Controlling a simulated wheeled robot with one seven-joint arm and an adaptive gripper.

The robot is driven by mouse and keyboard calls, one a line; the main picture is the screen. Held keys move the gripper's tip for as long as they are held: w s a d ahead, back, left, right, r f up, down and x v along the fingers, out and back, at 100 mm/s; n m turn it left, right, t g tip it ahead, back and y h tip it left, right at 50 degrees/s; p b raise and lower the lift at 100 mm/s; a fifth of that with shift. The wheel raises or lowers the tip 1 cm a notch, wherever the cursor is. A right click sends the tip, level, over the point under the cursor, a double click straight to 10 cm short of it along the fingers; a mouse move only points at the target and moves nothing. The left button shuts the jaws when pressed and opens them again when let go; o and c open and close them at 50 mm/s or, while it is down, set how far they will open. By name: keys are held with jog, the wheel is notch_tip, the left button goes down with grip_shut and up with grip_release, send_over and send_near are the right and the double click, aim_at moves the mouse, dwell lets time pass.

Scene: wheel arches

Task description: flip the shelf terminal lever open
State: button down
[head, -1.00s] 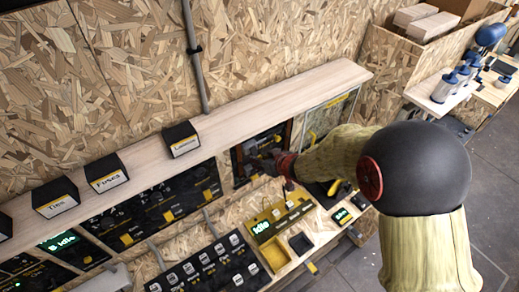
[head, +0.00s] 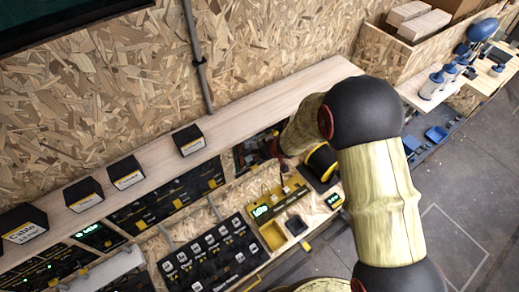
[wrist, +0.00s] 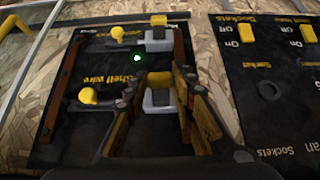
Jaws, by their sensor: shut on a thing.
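In the wrist view a dark panel (wrist: 78,122) with wooden side rails carries yellow lettering that reads "Shelf wire". A grey terminal block with a yellow lever (wrist: 160,78) sits between the fingers of my gripper (wrist: 163,88), which is shut on that lever. A second grey block with a yellow lever (wrist: 158,20) is farther up the panel, apart from my gripper. A small green light (wrist: 137,58) glows between the two blocks. In the head view the panel (head: 245,152) is partly hidden by my arm, and the lever cannot be made out.
Yellow-knobbed pieces lie left of the blocks, one by the upper block (wrist: 117,32) and one lower (wrist: 88,97). A sockets panel (wrist: 265,90) with yellow switches is on the right. In the head view a wooden shelf (head: 255,103) runs above, and a yellow tray (head: 272,236) lies below.

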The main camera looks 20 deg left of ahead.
dwell(0.4)
jog(key=c, duration=1.6)
grip_release()
jog(key=shift+o, duration=0.6)
jog(key=shift+r, duration=0.1)
jog(key=v, duration=1.1)
jog(key=shift+d+r, duration=0.2)
jog(key=shift+r, duration=0.1)
jog(key=shift+s, duration=0.1)
